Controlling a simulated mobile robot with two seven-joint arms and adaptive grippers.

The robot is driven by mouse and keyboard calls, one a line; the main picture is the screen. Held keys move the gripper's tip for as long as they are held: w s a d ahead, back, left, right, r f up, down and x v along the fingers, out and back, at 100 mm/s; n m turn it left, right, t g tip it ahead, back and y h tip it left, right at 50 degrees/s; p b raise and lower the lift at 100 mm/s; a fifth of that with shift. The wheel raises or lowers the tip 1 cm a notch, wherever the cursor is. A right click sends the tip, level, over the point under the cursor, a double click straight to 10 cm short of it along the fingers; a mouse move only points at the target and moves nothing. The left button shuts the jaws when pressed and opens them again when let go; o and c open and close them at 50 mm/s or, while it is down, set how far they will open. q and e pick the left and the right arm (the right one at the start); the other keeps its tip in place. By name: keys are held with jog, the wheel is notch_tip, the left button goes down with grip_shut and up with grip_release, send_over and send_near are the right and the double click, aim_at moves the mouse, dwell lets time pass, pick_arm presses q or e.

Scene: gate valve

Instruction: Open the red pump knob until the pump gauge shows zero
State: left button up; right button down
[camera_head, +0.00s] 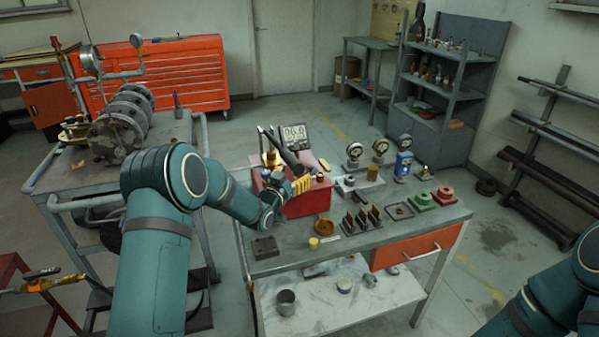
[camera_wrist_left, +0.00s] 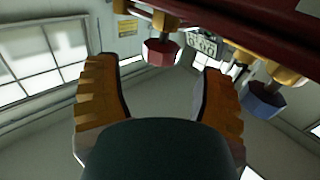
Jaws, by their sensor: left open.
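The gauge also shows small in the left wrist view (camera_wrist_left: 202,43). In that view the red knob (camera_wrist_left: 160,52) hangs from a brass fitting, roughly centred between my fingertips and slightly beyond them. A blue knob (camera_wrist_left: 263,100) is to the right, outside the right finger. My left gripper (camera_head: 301,184) is open at the pump, its yellow fingers (camera_wrist_left: 158,72) apart with no visible contact on the red knob. My right gripper is out of view.
The workbench (camera_head: 283,258) carries dial gauges (camera_head: 354,153), a dark block (camera_head: 265,247), a yellow cap (camera_head: 313,243) and green and red parts (camera_head: 445,195) near the pump. A cart with a large flanged valve (camera_head: 118,130) stands left.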

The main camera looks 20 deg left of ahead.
pick_arm(q)
jog(key=shift+w+d, duration=0.2)
jog(key=shift+w, duration=0.8)
jog(key=shift+w+d, duration=0.2)
jog(key=shift+w, duration=0.75)
jog(key=c, duration=1.2)
